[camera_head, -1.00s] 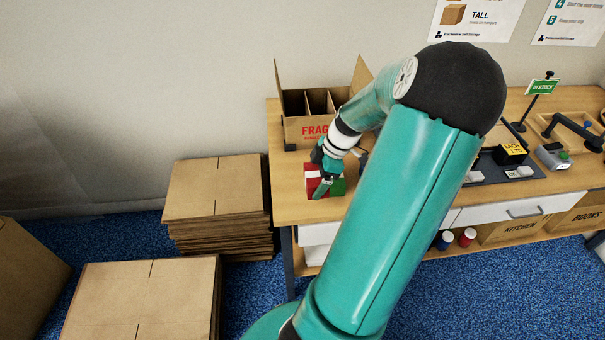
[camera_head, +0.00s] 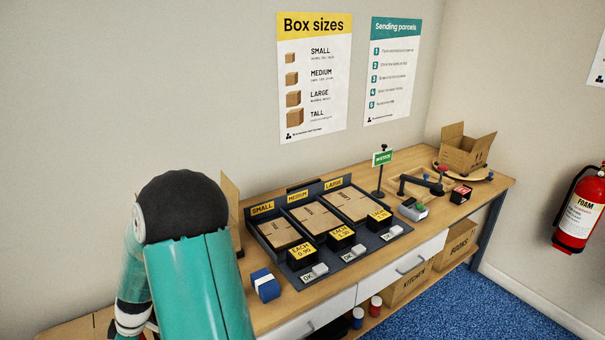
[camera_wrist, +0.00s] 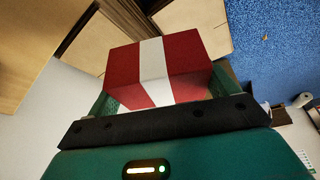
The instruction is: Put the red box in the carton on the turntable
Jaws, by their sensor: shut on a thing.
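The red box (camera_wrist: 187,58) with a white band is between the jaws of my gripper (camera_wrist: 165,92) in the wrist view, and the gripper is shut on it. In the head view, my arm fills the lower left and the gripper and red box are out of sight. An open carton (camera_head: 466,151) with raised flaps stands on the round wooden turntable (camera_head: 447,171) at the far right end of the bench. Its inside is mostly hidden. My gripper is far to the left of it.
On the bench (camera_head: 290,304) are a flat-carton rack (camera_head: 318,222), a blue box (camera_head: 265,285), a green sign (camera_head: 382,158), a grey device (camera_head: 413,209) and a dark-armed tool (camera_head: 422,184). A carton flap (camera_head: 231,203) shows behind my arm. A fire extinguisher (camera_head: 578,208) hangs at right.

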